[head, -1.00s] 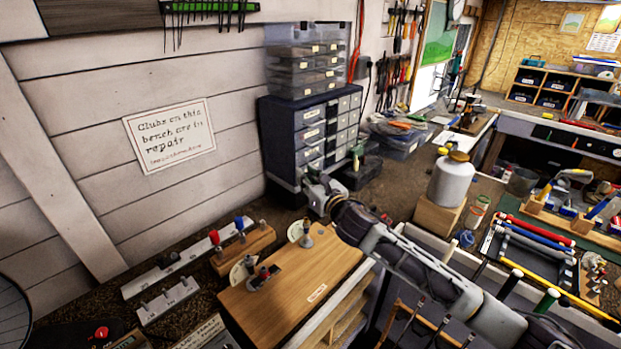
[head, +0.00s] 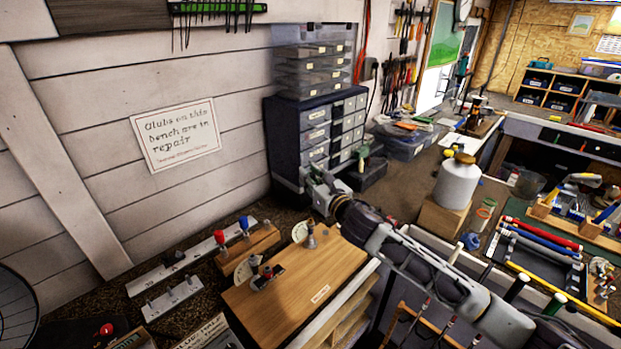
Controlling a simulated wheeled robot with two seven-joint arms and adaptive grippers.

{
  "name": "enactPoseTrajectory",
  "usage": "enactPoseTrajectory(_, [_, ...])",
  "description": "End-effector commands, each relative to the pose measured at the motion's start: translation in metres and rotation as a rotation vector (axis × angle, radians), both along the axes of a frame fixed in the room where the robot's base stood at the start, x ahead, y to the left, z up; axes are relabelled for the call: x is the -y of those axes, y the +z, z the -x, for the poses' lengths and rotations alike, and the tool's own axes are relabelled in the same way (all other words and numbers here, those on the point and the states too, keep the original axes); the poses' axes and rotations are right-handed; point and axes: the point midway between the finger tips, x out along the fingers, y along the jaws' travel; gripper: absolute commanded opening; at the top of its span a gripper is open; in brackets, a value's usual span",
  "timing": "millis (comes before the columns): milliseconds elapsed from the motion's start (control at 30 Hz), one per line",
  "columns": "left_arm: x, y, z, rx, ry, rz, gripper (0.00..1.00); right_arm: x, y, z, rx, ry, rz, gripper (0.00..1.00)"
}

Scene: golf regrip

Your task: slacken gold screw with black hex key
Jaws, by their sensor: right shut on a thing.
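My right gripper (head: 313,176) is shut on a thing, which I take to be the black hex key. The key itself is too small and dark to make out against the navy drawer cabinet. The gripper hangs above the far end of the wooden board (head: 330,262), clear of it. Two small fixtures with pale half discs stand on the board: a post fixture (head: 310,238) at the back and a dark-topped one (head: 266,278) at the front left. I cannot make out the gold screw. My left gripper is out of view.
The drawer cabinet (head: 316,134) stands behind the gripper. A white jar (head: 457,184) stands on a wooden block to the right.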

Motion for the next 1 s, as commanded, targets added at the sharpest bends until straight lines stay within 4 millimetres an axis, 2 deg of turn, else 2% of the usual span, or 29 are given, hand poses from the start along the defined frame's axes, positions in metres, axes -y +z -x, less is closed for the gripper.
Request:
enactPoseTrajectory(700, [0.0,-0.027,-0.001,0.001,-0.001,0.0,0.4,-0.001,-0.045,0.0,-0.003,0.001,-0.001,0.0])
enactPoseTrajectory(1000, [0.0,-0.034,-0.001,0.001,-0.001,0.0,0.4,-0.001,-0.057,0.0,-0.002,0.001,-0.001,0.0])
